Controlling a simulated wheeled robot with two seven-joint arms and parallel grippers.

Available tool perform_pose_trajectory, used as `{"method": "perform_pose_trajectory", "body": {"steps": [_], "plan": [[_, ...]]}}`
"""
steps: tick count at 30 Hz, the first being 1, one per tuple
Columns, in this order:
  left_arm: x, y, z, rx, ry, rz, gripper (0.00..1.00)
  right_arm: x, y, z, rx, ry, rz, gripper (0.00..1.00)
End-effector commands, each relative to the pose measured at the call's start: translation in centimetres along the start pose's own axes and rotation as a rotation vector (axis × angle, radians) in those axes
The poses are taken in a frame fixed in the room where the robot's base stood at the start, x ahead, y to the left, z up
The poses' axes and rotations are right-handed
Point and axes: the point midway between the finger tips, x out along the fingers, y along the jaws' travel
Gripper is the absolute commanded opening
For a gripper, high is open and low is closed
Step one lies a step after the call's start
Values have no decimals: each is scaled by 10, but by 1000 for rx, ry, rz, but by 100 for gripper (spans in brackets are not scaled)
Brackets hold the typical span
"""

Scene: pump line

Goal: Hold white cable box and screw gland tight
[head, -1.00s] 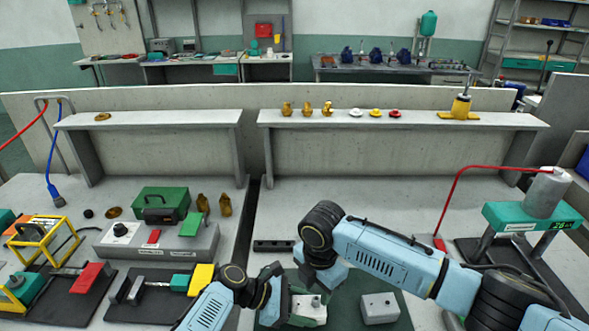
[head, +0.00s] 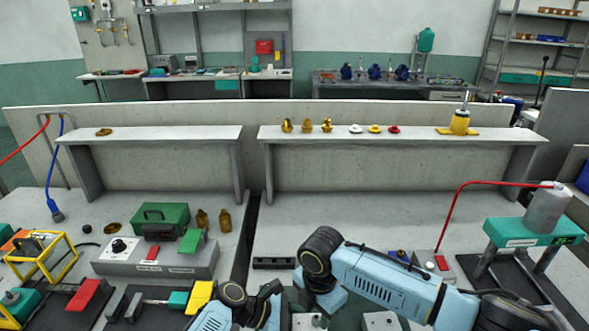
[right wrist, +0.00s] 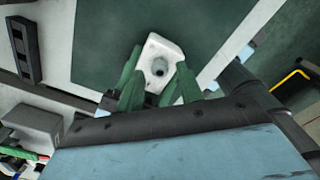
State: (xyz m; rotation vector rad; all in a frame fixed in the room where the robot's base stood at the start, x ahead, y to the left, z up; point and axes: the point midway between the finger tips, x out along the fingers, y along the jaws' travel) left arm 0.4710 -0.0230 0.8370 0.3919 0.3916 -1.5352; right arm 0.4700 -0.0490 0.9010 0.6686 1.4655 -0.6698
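The white cable box (head: 306,322) is at the bottom edge of the head view, partly cut off. In the right wrist view the box (right wrist: 153,48) lies over a dark green mat, with a round gland (right wrist: 160,67) with a dark centre on it. My right gripper (right wrist: 158,82) has its green fingers apart, one on each side of the gland; I see no clear contact. In the head view my right arm largely hides that gripper. My left gripper (head: 272,308) is beside the box on its left. Its fingertips are cut off or hidden, so its grip is unclear.
A second pale box (head: 381,321) stands right of my right gripper. A black slotted bar (head: 273,263) lies behind the grippers. A green press (head: 525,232) stands at right, and a grey unit with a green case (head: 160,216) at left. A shelf (head: 400,134) with small fittings runs behind.

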Motion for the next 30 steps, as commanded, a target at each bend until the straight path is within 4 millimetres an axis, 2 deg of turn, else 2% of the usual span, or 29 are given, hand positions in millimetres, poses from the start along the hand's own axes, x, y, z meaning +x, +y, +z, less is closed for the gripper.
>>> {"method": "perform_pose_trajectory", "body": {"steps": [8, 20, 26, 30], "plan": [[0, -1, -1, -1, 1, -2, 39, 13, 0, 0, -1, 0, 0, 37], [0, -1, -1, -1, 1, -1, 39, 13, 0, 0, -1, 0, 1, 37], [0, -1, -1, -1, 1, -1, 39, 13, 0, 0, -1, 0, 1, 13], [0, -1, -1, -1, 1, -1, 39, 13, 0, 0, -1, 0, 1, 13]]}}
